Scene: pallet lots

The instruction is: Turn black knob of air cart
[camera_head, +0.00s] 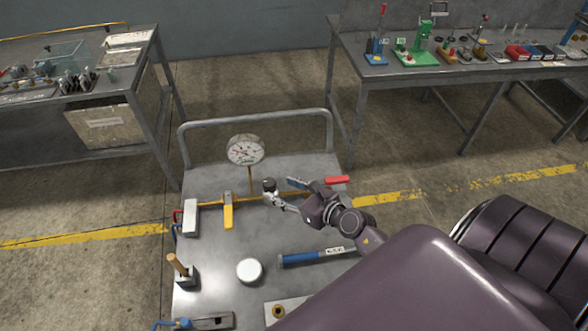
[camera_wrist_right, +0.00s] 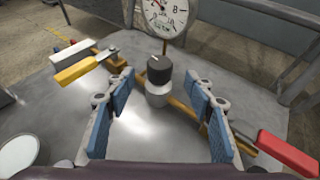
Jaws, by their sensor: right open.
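The air cart (camera_head: 210,270) is a grey metal table with a rail at its back. Its black knob (camera_head: 269,185) sits on a grey valve body on a brass pipe, right of the gauge's stem; in the right wrist view the knob (camera_wrist_right: 159,68) shows from above with a pale mark on top. My right gripper (camera_head: 284,191) is open at the knob. In the right wrist view its blue-padded fingers (camera_wrist_right: 160,92) stand on either side, with clear gaps to the knob. My left gripper is not in view.
A round pressure gauge (camera_head: 245,150) stands behind the pipe. A yellow lever (camera_head: 228,211) is left of the knob, a red lever (camera_head: 337,180) right. A white round piece (camera_head: 249,271) and a blue cylinder (camera_head: 310,257) lie in front. Tables stand behind on both sides.

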